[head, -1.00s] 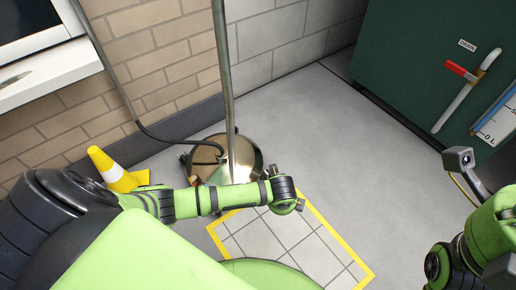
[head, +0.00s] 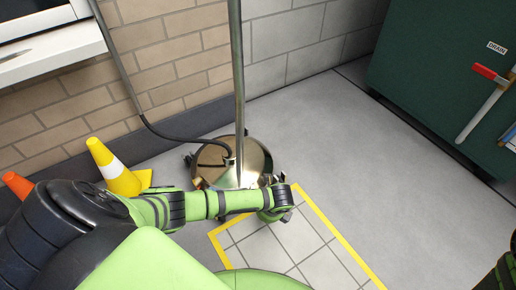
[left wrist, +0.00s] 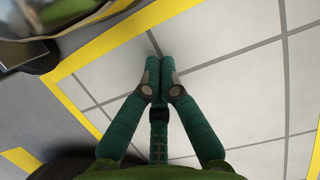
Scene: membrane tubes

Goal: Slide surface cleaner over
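The surface cleaner (head: 212,166) is a round, shiny metal dome on the floor, with a tall metal lance (head: 238,70) rising from it and a black hose attached. It stands by the far left edge of a yellow-bordered tiled square (head: 315,208), largely outside it. My left forearm passes in front of its near side. Part of the dome shows at the top left of the left wrist view (left wrist: 75,14). My left gripper (left wrist: 160,72) points down over the tiles, its fingers together with nothing between them. My right gripper is out of view.
A yellow and white cone (head: 117,170) and an orange cone tip (head: 17,184) stand at the left by the brick wall. A dark green cabinet (head: 430,65) with a red-handled drain pipe is at the right. Grey floor (head: 370,140) between is clear.

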